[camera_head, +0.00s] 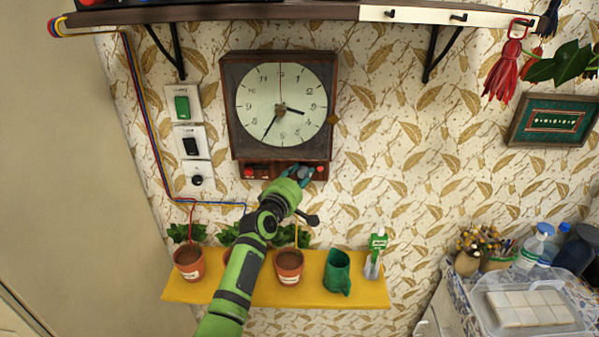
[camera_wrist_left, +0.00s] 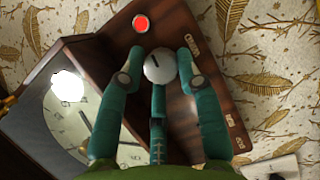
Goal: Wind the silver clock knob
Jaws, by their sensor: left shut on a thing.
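The wall clock (camera_head: 246,137) has a dark wooden case, a pale round dial and a wooden control strip below. In the left wrist view, the silver clock knob (camera_wrist_left: 159,66) is round, with a dark mark on its face, and sits on the brown strip. My left gripper (camera_head: 300,174) is at the strip's right part, its green arm coming up from below. In the wrist view its teal fingers (camera_wrist_left: 158,70) are on both sides of the knob, shut on it. In the head view, the gripper hides most of the knob. My right gripper is in neither view.
A red button (camera_head: 320,168) is right beside the gripper; it also shows in the wrist view (camera_wrist_left: 141,23). Wall switches (camera_head: 189,146) are left of the clock. A dark shelf (camera_head: 210,13) runs above.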

